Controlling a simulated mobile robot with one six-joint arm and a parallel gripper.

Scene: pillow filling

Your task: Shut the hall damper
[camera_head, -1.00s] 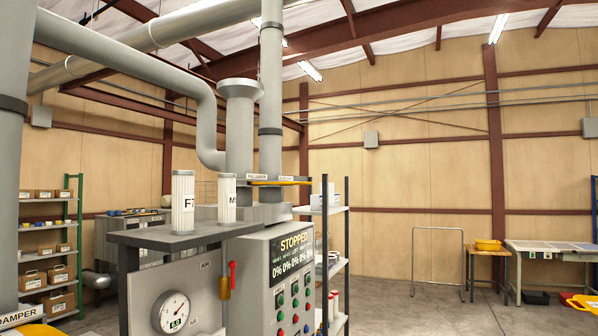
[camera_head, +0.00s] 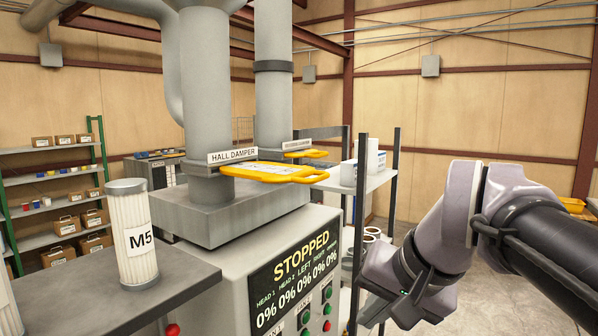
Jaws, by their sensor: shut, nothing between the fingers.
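The hall damper (camera_head: 275,172) is a flat yellow slide plate with a looped handle at its right end. It sticks out well to the right from the base of the near grey pipe (camera_head: 208,90). A white label reading HALL DAMPER (camera_head: 232,155) is fixed at the slot. Most of the plate shows, with small print on its top; its inner end is hidden in the pipe. My arm's wrist comes in from the right, below and right of the damper handle and apart from it. My gripper's fingers do not show.
A second yellow damper handle (camera_head: 306,153) shows on the farther pipe (camera_head: 273,100), its label too small to read. A grey cabinet with a STOPPED display (camera_head: 300,255) stands below. A white M5 filter (camera_head: 132,235) stands on the shelf at left. A shelf rack (camera_head: 362,180) stands behind.

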